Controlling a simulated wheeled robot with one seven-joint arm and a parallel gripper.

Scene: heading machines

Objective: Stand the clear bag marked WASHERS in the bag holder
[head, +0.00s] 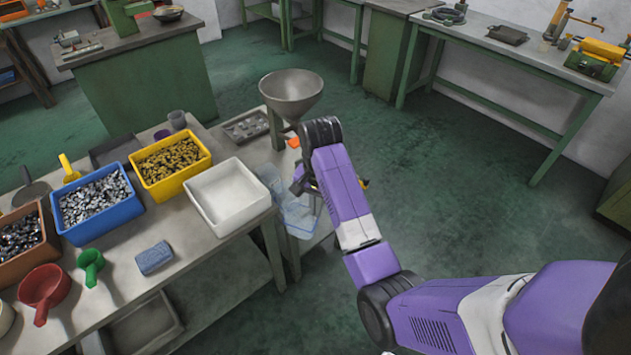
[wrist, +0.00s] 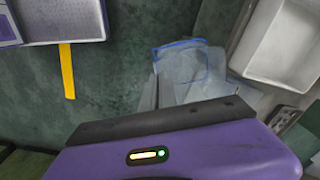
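A clear, bluish bag (head: 296,214) is at the right end of the near bench, below and beside my gripper (head: 300,187). In the wrist view the clear bag (wrist: 190,68) has a blue strip along its top edge and looks crumpled. My gripper's grey fingers (wrist: 158,80) are close together and overlap the bag's left edge in the picture. I cannot tell whether they pinch it. No WASHERS mark is readable. A grey funnel (head: 291,92) stands on a green post behind my gripper. I cannot make out a bag holder for certain.
The near bench carries an open white bin (head: 228,196), a yellow bin (head: 150,182), a blue bin (head: 65,228), a blue sponge-like block (head: 154,258) and red and green scoops. A grey tray (head: 246,127) lies near the funnel. The green floor to the right is clear.

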